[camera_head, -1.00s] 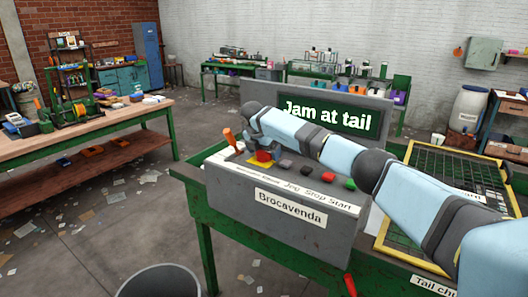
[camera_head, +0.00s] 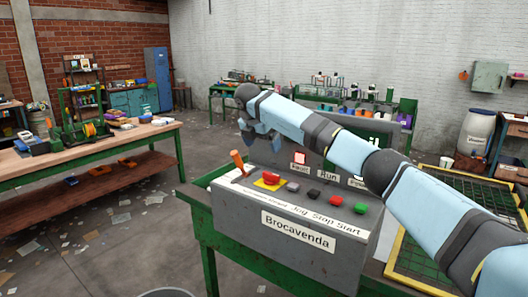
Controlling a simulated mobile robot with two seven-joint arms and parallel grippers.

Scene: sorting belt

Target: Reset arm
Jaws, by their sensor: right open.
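My right arm comes in from the right edge and reaches across above the control box (camera_head: 278,258). My right gripper (camera_head: 256,140) is open and empty at the arm's far end, raised above and behind the box's button panel. The panel carries a red button on a yellow plate (camera_head: 270,181), a grey button, a dark button, a red button (camera_head: 335,200) and a green button (camera_head: 360,208). An orange-handled lever (camera_head: 237,160) stands at the panel's left. The arm hides much of the green display. My left gripper is out of view.
The box stands on a green table (camera_head: 232,240). A yellow-framed grid (camera_head: 416,254) lies to the right, below my arm. A wooden workbench (camera_head: 95,146) stands at the left, with open floor between. Another bench with bins is at the back.

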